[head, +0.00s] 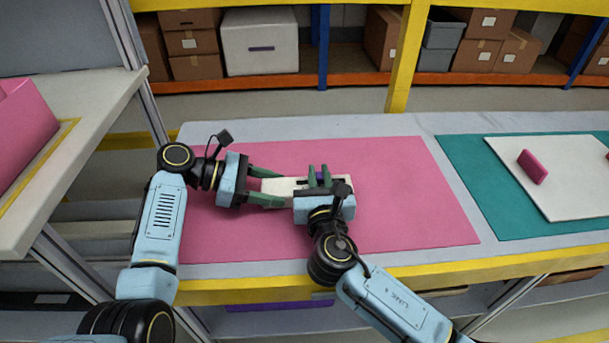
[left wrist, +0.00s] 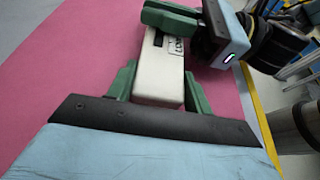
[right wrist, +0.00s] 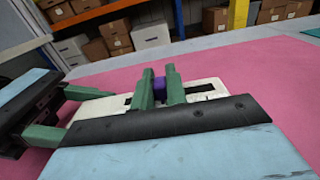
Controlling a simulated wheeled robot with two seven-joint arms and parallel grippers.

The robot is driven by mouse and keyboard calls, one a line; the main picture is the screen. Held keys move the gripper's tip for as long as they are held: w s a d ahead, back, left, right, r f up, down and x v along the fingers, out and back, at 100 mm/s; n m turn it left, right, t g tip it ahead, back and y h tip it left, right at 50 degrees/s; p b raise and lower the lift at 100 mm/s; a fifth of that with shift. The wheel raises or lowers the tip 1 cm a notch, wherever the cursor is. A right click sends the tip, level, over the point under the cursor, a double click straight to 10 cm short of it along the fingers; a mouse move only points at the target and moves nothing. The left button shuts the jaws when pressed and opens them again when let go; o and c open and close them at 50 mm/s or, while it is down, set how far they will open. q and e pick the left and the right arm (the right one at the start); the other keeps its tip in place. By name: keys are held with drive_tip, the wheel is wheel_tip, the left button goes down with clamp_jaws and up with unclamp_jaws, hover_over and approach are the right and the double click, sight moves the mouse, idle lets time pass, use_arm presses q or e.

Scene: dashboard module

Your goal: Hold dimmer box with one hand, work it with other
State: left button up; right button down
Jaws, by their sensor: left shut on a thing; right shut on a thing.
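The dimmer box (head: 277,187) is a flat white box lying over the pink mat, with a dark slot along its top. My left gripper (head: 284,191) is shut on its left end, one green finger along each long side; the left wrist view shows the box (left wrist: 158,82) between these fingers, with a small dark label. My right gripper (head: 319,171) is over the box's right part, its fingers upright. In the right wrist view, the right gripper (right wrist: 159,73) is shut on a purple slider knob (right wrist: 160,88) at the slot. Part of the slot shows right of the fingers.
The pink mat (head: 410,190) is clear around the box. To the right, a teal mat (head: 470,180) bears a white board (head: 560,190) with a pink block (head: 532,167). A pink bin (head: 22,120) stands on the left shelf. The table has a yellow front edge (head: 420,268).

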drive_tip(key=shift+d, duration=0.3)
drive_tip(key=c, duration=1.4)
unclamp_jaws()
drive_tip(key=shift+a, duration=0.1)
drive_tip(key=shift+s, duration=0.1)
drive_tip(key=s, duration=1.2)
drive_tip(key=shift+w, duration=0.1)
use_arm(q)
drive_tip(key=o, duration=1.4)
